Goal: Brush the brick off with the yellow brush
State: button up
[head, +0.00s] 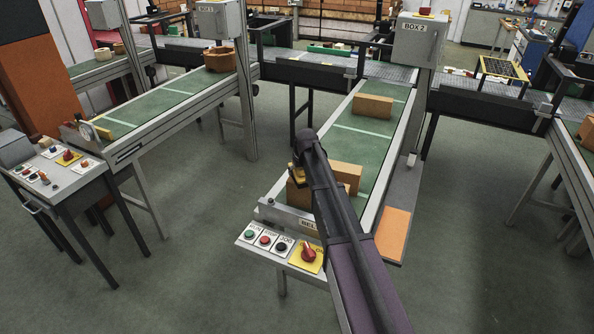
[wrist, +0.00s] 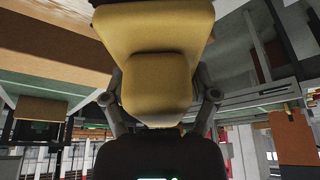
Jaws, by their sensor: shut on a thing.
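My gripper (wrist: 160,98) is shut on the yellow brush (wrist: 155,40), with one finger on each side of its body in the wrist view. In the head view a small part of the yellow brush (head: 297,172) shows beside my arm, at the near end of the middle belt. A tan brick (head: 297,194) lies just below it there, and another brick (head: 347,177) lies just right of my arm. A tan surface, apparently a brick (wrist: 55,38), fills the upper left of the wrist view close to the brush. The bristles and any contact are hidden.
The green belt (head: 365,125) runs away from me, with another brick (head: 374,107) farther along. A button panel (head: 281,247) stands at the near end. An orange board (head: 393,234) is at the right. A second belt (head: 165,100) carries a brown ring-shaped block (head: 219,59).

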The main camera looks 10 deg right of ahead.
jog(key=shift+s+d, duration=0.3)
jog(key=shift+d, duration=0.25)
jog(key=shift+s+d, duration=0.25)
jog(key=shift+d, duration=0.3)
jog(key=shift+d, duration=0.15)
jog(key=shift+s+d, duration=0.4)
jog(key=shift+d, duration=0.25)
jog(key=shift+s+d, duration=0.4)
jog(key=shift+d, duration=0.25)
jog(key=shift+s+d, duration=0.35)
jog(key=shift+d, duration=0.35)
jog(key=shift+s+d, duration=0.3)
jog(key=shift+d, duration=0.4)
jog(key=shift+s+d+f, duration=0.1)
jog(key=shift+s+d, duration=0.3)
jog(key=shift+d, duration=0.3)
jog(key=shift+s+d, duration=0.4)
jog(key=shift+d, duration=0.3)
